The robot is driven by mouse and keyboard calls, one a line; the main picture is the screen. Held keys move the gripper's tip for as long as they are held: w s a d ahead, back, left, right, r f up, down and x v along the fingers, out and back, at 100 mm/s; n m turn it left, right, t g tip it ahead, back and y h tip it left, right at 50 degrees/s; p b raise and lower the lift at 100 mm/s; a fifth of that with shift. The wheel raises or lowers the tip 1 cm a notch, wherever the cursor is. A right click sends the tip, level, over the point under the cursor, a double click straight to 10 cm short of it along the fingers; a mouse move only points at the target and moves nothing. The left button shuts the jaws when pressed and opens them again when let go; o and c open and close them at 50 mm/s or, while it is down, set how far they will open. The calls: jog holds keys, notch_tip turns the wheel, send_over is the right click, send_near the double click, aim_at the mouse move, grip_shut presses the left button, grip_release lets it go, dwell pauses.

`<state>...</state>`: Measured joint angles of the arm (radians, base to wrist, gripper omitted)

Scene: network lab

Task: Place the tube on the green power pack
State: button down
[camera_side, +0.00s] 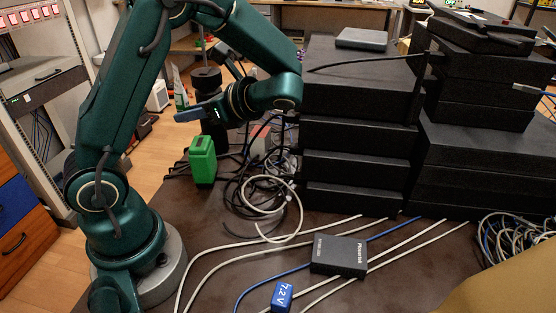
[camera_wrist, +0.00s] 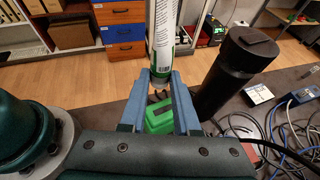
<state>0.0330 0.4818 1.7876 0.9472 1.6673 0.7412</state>
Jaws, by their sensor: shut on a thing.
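The tube (camera_wrist: 162,38) is white with green marking. It is pinched at its lower end between the blue fingertips of my gripper (camera_wrist: 161,76) and stands roughly upright. In the side view the tube (camera_side: 180,90) rises above my fingers (camera_side: 188,115), clear of the table. The green power pack (camera_side: 202,160) stands on the table below my gripper, slightly right of the fingertips in the side view. In the wrist view the green pack (camera_wrist: 160,117) shows between my fingers, nearer the palm than the tube. Tube and pack are apart.
A black cylinder (camera_wrist: 232,68) stands close to the right of my fingers in the wrist view. Coiled cables (camera_side: 268,195) lie right of the pack, near stacked black units (camera_side: 358,133). A black box (camera_side: 339,256) and a blue 7.2V block (camera_side: 282,296) lie at the front.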

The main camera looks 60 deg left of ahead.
aim_at(208, 145)
jog(key=shift+w+d+f, duration=0.4)
jog(key=shift+w+f, duration=0.25)
jog(key=shift+w, duration=0.2)
jog(key=shift+f, duration=1.9)
jog(key=shift+f, duration=0.1)
jog(key=shift+f, duration=0.1)
jog(key=c, duration=0.6)
grip_release()
